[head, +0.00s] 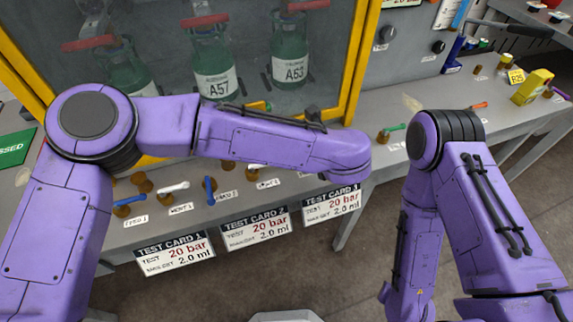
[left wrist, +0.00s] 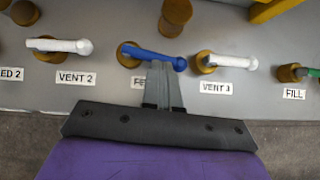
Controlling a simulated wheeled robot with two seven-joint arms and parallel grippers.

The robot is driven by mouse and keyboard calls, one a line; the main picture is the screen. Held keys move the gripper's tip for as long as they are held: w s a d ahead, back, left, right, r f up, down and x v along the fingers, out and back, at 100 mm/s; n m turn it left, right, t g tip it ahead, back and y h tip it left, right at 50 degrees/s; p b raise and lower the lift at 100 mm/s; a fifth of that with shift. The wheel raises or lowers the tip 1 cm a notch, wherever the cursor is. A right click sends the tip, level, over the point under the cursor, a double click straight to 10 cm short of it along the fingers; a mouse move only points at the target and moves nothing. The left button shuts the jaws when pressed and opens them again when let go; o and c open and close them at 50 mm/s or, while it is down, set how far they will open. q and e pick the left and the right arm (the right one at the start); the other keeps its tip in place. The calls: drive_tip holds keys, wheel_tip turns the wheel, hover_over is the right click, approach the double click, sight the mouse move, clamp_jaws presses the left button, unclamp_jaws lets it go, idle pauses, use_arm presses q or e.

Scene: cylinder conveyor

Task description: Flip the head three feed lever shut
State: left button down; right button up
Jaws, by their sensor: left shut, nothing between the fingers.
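In the left wrist view the blue feed lever (left wrist: 142,52) sits on a brass valve body, above a label partly hidden by my fingers, between VENT 2 and VENT 3. Its handle lies nearly sideways, pointing right, with its end tipped slightly down in the picture. My left gripper (left wrist: 162,68) is shut and empty, its fingertips at the near side of the blue handle; I cannot tell if they touch it. In the head view my left arm hides this lever and the gripper. My right gripper is out of view.
White levers of VENT 2 (left wrist: 60,46) and VENT 3 (left wrist: 232,62) flank the blue lever closely. A green FILL lever (left wrist: 312,72) is further right. In the head view, the FEED 2 lever (head: 209,190) points forward. A yellow-framed glass case with green cylinders (head: 213,65) stands behind.

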use_arm(q)
drive_tip(key=shift+w+d, duration=0.1)
drive_tip(key=shift+w, duration=0.2)
drive_tip(key=shift+s, duration=0.1)
idle(0.5)
drive_tip(key=s, duration=0.2)
drive_tip(key=s+d+r+p, duration=0.1)
drive_tip(key=s, duration=0.1)
drive_tip(key=shift+r, duration=0.1)
drive_tip(key=b+v, duration=0.1)
drive_tip(key=v, duration=0.8)
drive_tip(key=shift+s, duration=0.2)
drive_tip(key=shift+r, duration=0.1)
